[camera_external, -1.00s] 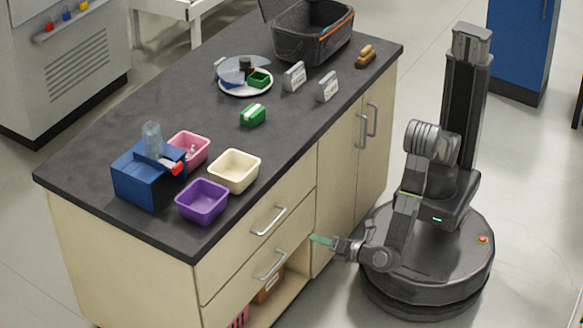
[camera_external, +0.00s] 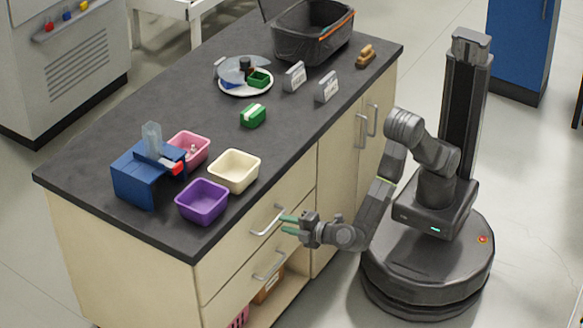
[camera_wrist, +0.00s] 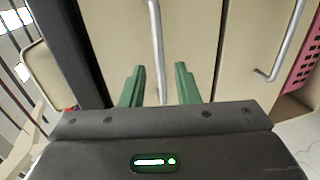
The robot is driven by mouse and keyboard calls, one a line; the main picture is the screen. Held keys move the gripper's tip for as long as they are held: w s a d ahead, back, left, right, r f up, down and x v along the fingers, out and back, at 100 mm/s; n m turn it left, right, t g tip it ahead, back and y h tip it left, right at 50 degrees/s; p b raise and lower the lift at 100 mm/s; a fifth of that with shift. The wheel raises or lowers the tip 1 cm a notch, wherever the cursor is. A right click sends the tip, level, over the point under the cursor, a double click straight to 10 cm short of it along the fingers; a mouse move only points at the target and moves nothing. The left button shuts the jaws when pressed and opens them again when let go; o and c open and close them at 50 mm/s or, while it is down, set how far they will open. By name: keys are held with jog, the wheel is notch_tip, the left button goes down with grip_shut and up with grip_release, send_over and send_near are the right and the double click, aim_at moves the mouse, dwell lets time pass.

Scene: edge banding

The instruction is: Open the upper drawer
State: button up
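The upper drawer (camera_external: 222,265) is closed, its pale front flush with the cabinet under the dark worktop. Its grey bar handle (camera_external: 266,222) runs along the front; in the wrist view the handle (camera_wrist: 156,45) stands upright in the picture. My gripper (camera_external: 287,225) is at the handle's right part, level with it, pointing at the drawer front. In the wrist view its green fingers (camera_wrist: 159,69) are apart, with the handle lined up between them. I see gaps on both sides of the bar. I cannot tell whether the tips reach past it.
The lower drawer's handle (camera_external: 270,265) is just below, and an open shelf with a pink basket (camera_external: 238,318) is under that. A purple bin (camera_external: 203,203) and a cream bin (camera_external: 235,172) stand on the worktop above. Cupboard doors (camera_external: 338,185) are to the right. The floor in front is clear.

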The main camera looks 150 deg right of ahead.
aim_at(274, 222)
jog(key=x, duration=0.5)
jog(key=shift+d+b, duration=0.1)
jog(key=shift+b, duration=0.3)
grip_shut()
